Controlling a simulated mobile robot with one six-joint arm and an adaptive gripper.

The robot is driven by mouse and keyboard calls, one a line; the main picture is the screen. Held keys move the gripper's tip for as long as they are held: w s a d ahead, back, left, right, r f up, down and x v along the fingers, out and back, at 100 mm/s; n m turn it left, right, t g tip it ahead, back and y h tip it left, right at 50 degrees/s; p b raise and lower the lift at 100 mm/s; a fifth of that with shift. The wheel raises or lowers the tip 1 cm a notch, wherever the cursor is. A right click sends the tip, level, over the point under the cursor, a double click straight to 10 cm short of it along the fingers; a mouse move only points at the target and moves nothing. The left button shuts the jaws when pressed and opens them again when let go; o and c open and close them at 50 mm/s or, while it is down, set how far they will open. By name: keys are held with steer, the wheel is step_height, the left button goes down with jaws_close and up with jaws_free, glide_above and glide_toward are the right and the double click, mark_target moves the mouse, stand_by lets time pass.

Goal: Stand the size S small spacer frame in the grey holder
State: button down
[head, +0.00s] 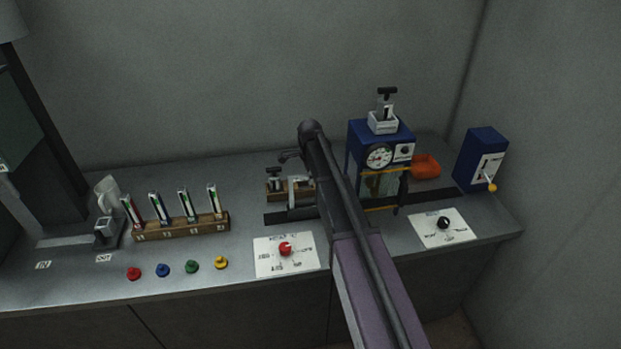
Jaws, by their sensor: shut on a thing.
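My arm reaches up from the bottom right of the head view and crosses the middle of the bench. My gripper and anything in it cannot be made out; the dark arm hides that area. A light grey holder (382,127) sits on top of the blue machine, with a black-handled piece (386,103) upright in it. A small wooden rack (275,195) stands just left of my arm, with a dark-handled piece in it and a pale grey part (299,187) beside it. I cannot tell which piece is the size S spacer frame.
A wooden rack (182,232) with several upright coloured strips stands left. Several coloured knobs, including a red one (134,273), line the front. The blue machine (365,135), orange tray (426,166) and blue lever box (484,155) stand right.

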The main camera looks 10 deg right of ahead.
steer(key=c, duration=0.5)
jaws_free()
steer(key=shift+c, duration=0.2)
